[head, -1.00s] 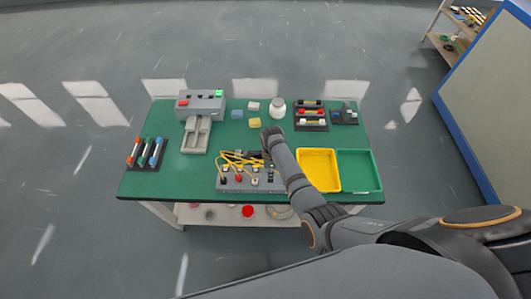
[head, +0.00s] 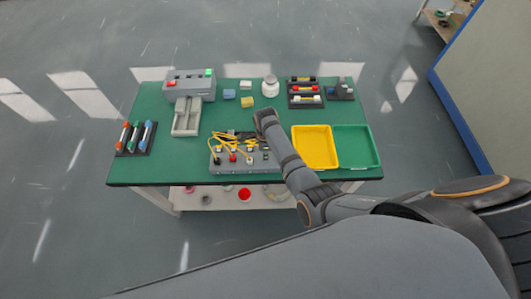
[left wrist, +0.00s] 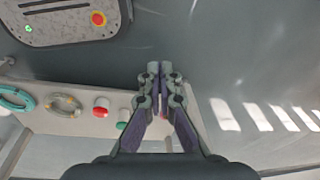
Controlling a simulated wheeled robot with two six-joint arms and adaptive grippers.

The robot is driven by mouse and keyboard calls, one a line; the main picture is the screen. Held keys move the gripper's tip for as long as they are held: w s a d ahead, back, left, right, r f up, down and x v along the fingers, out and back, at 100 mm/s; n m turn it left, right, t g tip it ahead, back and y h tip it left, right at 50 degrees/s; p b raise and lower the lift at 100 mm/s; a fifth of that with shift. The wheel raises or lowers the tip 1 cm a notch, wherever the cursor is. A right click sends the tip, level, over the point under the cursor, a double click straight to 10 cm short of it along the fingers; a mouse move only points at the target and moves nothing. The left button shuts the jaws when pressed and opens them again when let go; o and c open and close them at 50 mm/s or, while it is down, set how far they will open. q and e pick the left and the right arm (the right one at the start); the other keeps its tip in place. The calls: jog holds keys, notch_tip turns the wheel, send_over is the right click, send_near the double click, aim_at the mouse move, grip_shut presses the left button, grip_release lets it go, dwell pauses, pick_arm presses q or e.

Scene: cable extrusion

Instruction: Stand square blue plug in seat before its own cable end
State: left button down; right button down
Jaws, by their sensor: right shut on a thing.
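A grey block (head: 228,168) with a row of dark, red and pale fittings lies at the table's front middle. Yellow cables (head: 219,143) loop over its back part. The square blue plug cannot be told for sure. My right gripper (head: 263,116) is just behind the block's right end, pointing away from me. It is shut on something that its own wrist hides. Only my left gripper's fingers (left wrist: 160,70) show, in the left wrist view. They are together at the tips, with nothing between them, and away from the table top's objects.
A yellow tray (head: 315,165) and a green tray (head: 356,165) lie right of my right arm.

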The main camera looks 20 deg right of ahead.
pick_arm(q)
jog(key=shift+s+f, duration=0.15)
jog(key=shift+s, duration=0.9)
pick_arm(e)
jog(key=shift+f, duration=0.1)
pick_arm(q)
jog(key=shift+w+f, duration=0.25)
jog(key=shift+w, duration=0.1)
pick_arm(e)
jog(key=shift+f, duration=0.3)
pick_arm(q)
jog(key=shift+f+b, duration=0.4)
jog(key=shift+b, duration=0.25)
pick_arm(e)
jog(key=shift+f, duration=0.6)
